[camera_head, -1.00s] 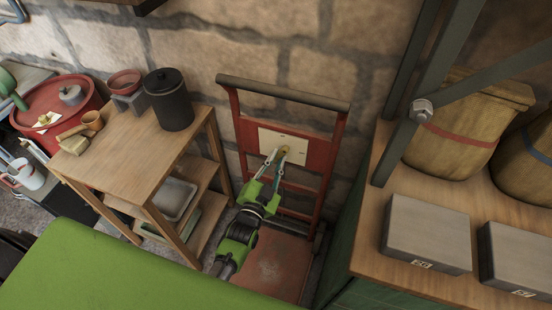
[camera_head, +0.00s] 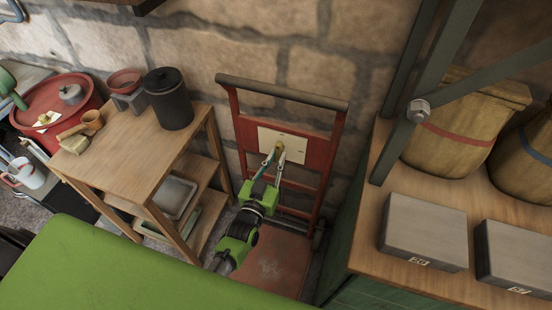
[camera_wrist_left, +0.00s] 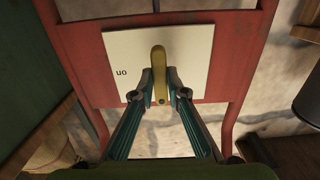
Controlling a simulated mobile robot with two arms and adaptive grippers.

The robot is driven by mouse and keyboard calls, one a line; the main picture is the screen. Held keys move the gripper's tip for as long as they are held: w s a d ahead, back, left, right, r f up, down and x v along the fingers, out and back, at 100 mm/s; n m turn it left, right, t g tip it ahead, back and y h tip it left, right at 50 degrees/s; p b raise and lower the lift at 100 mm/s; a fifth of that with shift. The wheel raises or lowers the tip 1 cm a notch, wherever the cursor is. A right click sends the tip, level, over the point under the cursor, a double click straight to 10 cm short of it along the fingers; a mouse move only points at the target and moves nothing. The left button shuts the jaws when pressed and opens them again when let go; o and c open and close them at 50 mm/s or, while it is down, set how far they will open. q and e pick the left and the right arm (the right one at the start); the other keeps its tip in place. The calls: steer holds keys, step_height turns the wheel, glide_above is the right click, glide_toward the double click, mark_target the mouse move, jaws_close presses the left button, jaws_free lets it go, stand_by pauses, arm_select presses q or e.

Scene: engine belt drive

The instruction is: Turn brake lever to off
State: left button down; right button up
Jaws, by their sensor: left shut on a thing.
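The brake lever (camera_wrist_left: 158,62) is a short yellowish handle on a cream plate (camera_wrist_left: 118,50). The plate is fixed to the red frame of a hand truck. In the head view the lever (camera_head: 279,146) is a small spot on the plate (camera_head: 298,149). My left gripper (camera_wrist_left: 160,92) is shut on the lever, one finger on each side of its lower end in the wrist view. In the head view my left gripper (camera_head: 275,160) reaches up to the plate from below. An upside-down "on" shows left of the lever in the wrist view. No "off" mark is visible.
The hand truck (camera_head: 283,92) stands against a stone wall. A wooden shelf table (camera_head: 128,150) with a black canister (camera_head: 168,100) is on its left. A bench (camera_head: 375,238) with grey boxes and sacks is on its right. A green surface (camera_head: 100,265) fills the lower left.

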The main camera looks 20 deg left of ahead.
stand_by(0.3)
arm_select(q)
steer(key=c, duration=2)
jaws_free()
steer(key=shift+w, duration=0.1)
steer(key=s, duration=1.2)
steer(key=shift+a, duration=0.2)
steer(key=s+f+m+g+h, duration=0.1)
steer(key=s+f+g, duration=0.5)
steer(key=f, duration=0.8)
steer(key=s+f+m+g, duration=0.1)
steer(key=s+f+g, duration=0.2)
steer(key=s+f, duration=0.75)
steer(key=s+a+f+g, duration=0.2)
steer(key=s+f, duration=0.3)
steer(key=s, duration=0.2)
steer(key=s+a+f+g+y, duration=0.1)
steer(key=s+a+f+g, duration=0.1)
steer(key=s+f, duration=0.4)
steer(key=s+a+f+g, duration=0.2)
steer(key=s+f+g, duration=0.2)
steer(key=s+f, duration=0.2)
steer(key=shift+s+a+f+y, duration=0.1)
steer(key=shift+s+y, duration=0.05)
steer(key=shift+s, duration=0.4)
steer(key=shift+s+a+f+y, duration=0.1)
steer(key=shift+s+y, duration=0.05)
steer(key=shift+s, duration=0.4)
